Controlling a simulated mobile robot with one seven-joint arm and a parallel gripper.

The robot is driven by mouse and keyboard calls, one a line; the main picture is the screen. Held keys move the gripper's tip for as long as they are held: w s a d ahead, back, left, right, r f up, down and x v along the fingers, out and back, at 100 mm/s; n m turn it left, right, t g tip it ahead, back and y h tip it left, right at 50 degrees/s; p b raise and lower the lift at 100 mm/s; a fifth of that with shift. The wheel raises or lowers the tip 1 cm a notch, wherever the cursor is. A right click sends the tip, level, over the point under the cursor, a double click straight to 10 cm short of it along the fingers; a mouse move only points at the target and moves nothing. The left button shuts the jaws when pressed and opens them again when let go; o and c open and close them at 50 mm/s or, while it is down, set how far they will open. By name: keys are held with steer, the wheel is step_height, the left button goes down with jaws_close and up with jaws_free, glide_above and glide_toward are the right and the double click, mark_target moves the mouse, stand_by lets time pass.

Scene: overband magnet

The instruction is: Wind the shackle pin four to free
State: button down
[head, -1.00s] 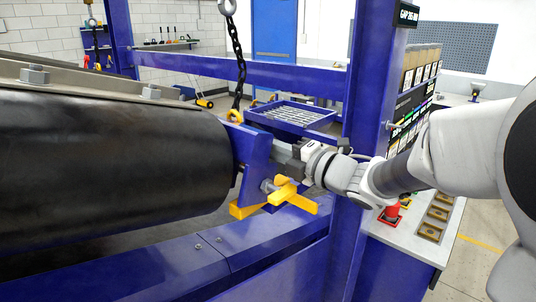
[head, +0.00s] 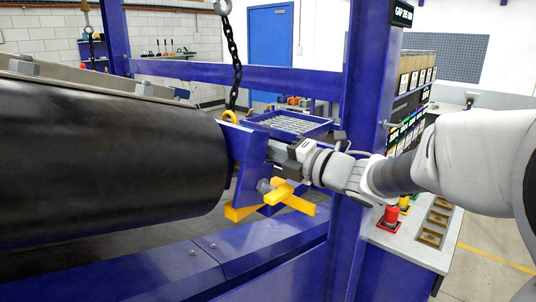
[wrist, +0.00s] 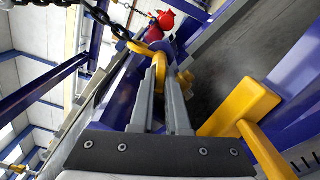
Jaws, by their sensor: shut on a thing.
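The yellow shackle (head: 231,117) hangs at the end of a dark chain (head: 233,65), at the top of a blue end plate (head: 251,160) beside the black roller. In the wrist view the shackle (wrist: 140,47) lies just beyond my gripper (wrist: 170,72). The two grey fingers are shut on a yellow part between their tips, which looks like the shackle's pin; its exact hold is partly hidden. In the head view my gripper (head: 281,149) reaches in from the right, and its fingertips are hidden by the plate. I cannot read a number on the pin.
A yellow cross-shaped handle (head: 284,194) sticks out just below my gripper; its yellow arm (wrist: 240,105) is close in the wrist view. The black roller (head: 110,160) fills the left. A blue upright (head: 362,110) stands close to my arm. A blue parts tray (head: 300,122) is behind.

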steer(key=shift+f+n+b, duration=0.15)
steer(key=shift+n+b, duration=1.25)
steer(key=shift+b, duration=0.85)
steer(key=shift+n+b, duration=0.3)
steer(key=shift+b, duration=0.05)
steer(key=shift+n+b, duration=0.3)
steer(key=shift+b, duration=0.25)
steer(key=shift+n+b, duration=0.5)
steer(key=shift+b, duration=0.25)
steer(key=n+b, duration=0.2)
steer(key=b, duration=0.2)
steer(key=shift+n, duration=0.6)
steer(key=shift+n+b, duration=0.4)
steer(key=shift+b, duration=0.5)
